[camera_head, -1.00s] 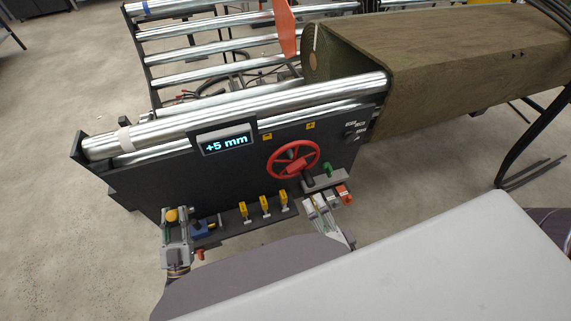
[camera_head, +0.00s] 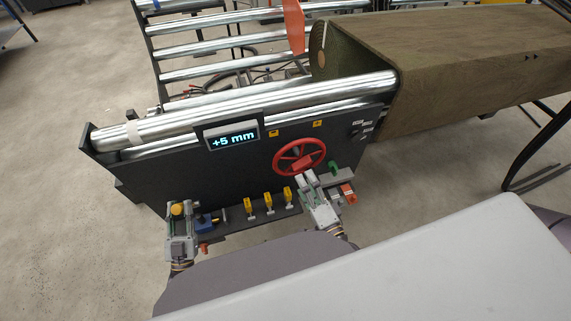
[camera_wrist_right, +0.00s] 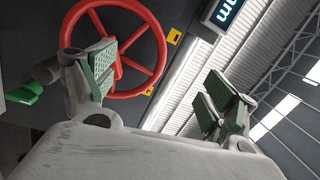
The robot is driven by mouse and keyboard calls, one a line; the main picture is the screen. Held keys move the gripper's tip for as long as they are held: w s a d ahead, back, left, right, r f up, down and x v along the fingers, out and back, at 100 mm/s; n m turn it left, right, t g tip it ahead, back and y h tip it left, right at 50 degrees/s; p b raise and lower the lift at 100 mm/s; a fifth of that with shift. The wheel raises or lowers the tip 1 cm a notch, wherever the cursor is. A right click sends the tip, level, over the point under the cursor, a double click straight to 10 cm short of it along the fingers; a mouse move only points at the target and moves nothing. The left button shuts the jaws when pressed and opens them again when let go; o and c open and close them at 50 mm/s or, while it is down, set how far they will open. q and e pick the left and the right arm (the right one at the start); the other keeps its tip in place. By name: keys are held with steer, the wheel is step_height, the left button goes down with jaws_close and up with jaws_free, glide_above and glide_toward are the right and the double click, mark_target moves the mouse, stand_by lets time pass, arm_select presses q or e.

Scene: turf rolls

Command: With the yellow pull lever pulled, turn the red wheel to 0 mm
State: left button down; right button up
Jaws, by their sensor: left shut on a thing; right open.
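The red wheel (camera_head: 303,164) is on the dark front panel of the roller machine; its rim and spokes also show in the wrist view (camera_wrist_right: 160,50). The display (camera_head: 233,138) reads +5 mm. The yellow pull lever (camera_head: 177,208) shows as a yellow knob at my left gripper (camera_head: 181,214), which is shut on it; the fingers partly hide it. My right gripper (camera_head: 306,181) is at the lower edge of the wheel. In the wrist view its fingers (camera_wrist_right: 165,85) are wide apart with nothing between them, the left finger overlapping the rim.
Several small yellow levers (camera_head: 268,203) stand on a ledge between my grippers. A green knob (camera_head: 334,167) and a red-orange block (camera_head: 348,192) are right of the wheel. A turf roll (camera_head: 450,65) lies behind right. A pale flat surface (camera_head: 430,265) fills the lower right.

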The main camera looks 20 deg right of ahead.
mark_target(303, 168)
steer(key=s+d+f+m+h, duration=0.1)
steer(key=f+m, duration=0.4)
steer(key=m, duration=1)
steer(key=shift+s+d+f+g+h, duration=0.15)
steer(key=shift+d+f+g+h, duration=0.25)
steer(key=shift+d+h, duration=0.5)
steer(key=shift+d+m, duration=0.15)
steer(key=shift+m, duration=0.15)
steer(key=shift+w, duration=6)
steer(key=shift+c, duration=0.3)
